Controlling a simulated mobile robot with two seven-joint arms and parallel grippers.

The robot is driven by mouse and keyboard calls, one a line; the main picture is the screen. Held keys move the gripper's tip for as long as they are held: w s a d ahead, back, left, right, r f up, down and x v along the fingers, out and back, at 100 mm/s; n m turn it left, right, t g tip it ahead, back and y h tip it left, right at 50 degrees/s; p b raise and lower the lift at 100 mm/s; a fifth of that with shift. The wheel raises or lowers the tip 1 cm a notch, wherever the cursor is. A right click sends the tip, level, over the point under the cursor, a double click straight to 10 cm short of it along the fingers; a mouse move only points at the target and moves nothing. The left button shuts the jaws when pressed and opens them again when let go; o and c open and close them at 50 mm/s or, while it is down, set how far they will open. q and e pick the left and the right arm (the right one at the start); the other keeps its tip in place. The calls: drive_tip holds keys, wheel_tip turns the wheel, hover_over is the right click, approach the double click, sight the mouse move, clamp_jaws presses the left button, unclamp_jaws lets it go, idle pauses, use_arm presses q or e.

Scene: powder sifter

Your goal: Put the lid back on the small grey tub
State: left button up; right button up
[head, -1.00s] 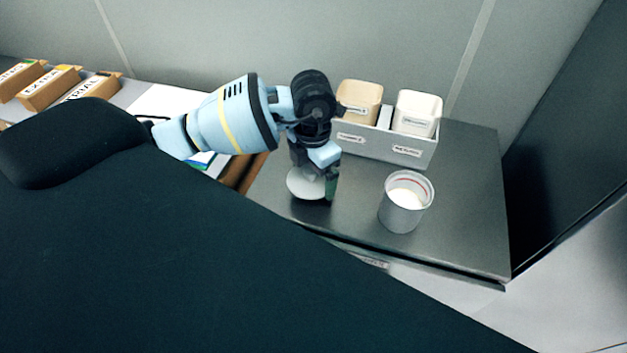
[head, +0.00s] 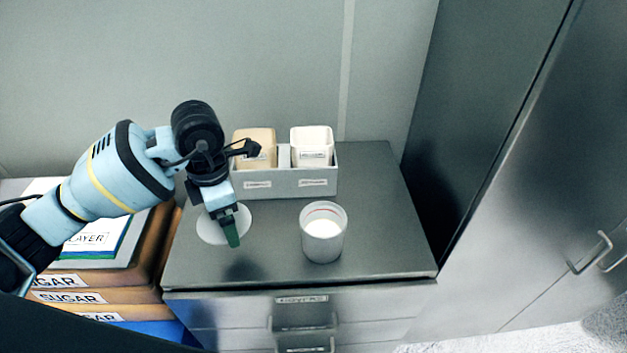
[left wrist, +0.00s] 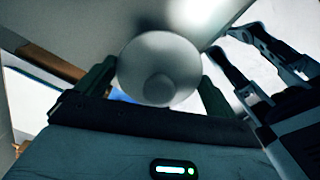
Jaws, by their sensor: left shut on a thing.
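The small grey tub (head: 322,243) stands upright and open on the dark counter, with white powder visible inside and a red line near its inner rim. My left gripper (head: 230,228) is to the left of the tub, shut on the pale round lid (head: 209,230). In the left wrist view the lid (left wrist: 145,62) with its round knob (left wrist: 158,88) shows between the green fingers of the left gripper (left wrist: 158,85). The lid is apart from the tub; its height over the counter is hard to tell.
A grey caddy (head: 284,184) with a tan container (head: 254,143) and a white container (head: 312,143) stands behind. Sugar boxes (head: 68,297) are at the left. A tall steel cabinet (head: 520,200) stands at the right. The counter (head: 385,240) is bare right of the tub.

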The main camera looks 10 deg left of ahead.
use_arm(q)
drive_tip(key=m, duration=0.6)
drive_tip(key=shift+s+d, duration=0.4)
drive_tip(key=m, duration=0.6)
drive_tip(key=shift+s+d, duration=0.4)
drive_tip(key=m, duration=0.4)
drive_tip(key=shift+s+d, duration=0.25)
drive_tip(key=shift+s, duration=0.05)
drive_tip(key=m, duration=0.4)
drive_tip(key=shift+s+d, duration=0.2)
drive_tip(key=shift+s, duration=0.1)
drive_tip(key=m, duration=0.5)
drive_tip(key=shift+s+d+m, duration=0.3)
drive_tip(key=shift+s, duration=0.1)
drive_tip(key=shift+f, duration=0.1)
drive_tip(key=shift+a, duration=0.1)
